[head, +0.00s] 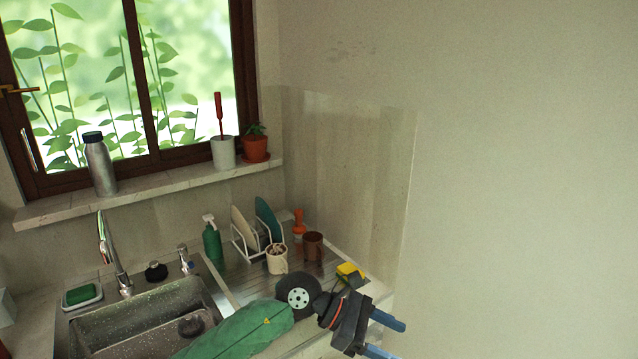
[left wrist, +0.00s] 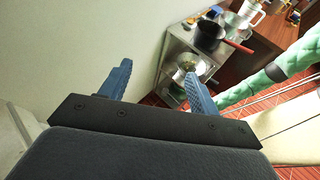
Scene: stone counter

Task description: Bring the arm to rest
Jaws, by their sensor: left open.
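My left arm, in a green sleeve (head: 240,328), comes in from the bottom of the head view and reaches right across the front of the counter. My left gripper (head: 388,338) is at its end, past the right end of the counter, with its two blue fingers apart and nothing between them. In the left wrist view the blue fingers (left wrist: 160,85) are spread, with wall and a metal shelf behind them. My right gripper is not seen in either view.
A metal sink (head: 140,310) is at the left. On the drainboard stand a green bottle (head: 212,243), a dish rack (head: 243,240), mugs (head: 277,261) and a yellow sponge (head: 351,270). The left wrist view shows a shelf (left wrist: 172,60) with a black pan (left wrist: 210,36). Plain wall fills the right.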

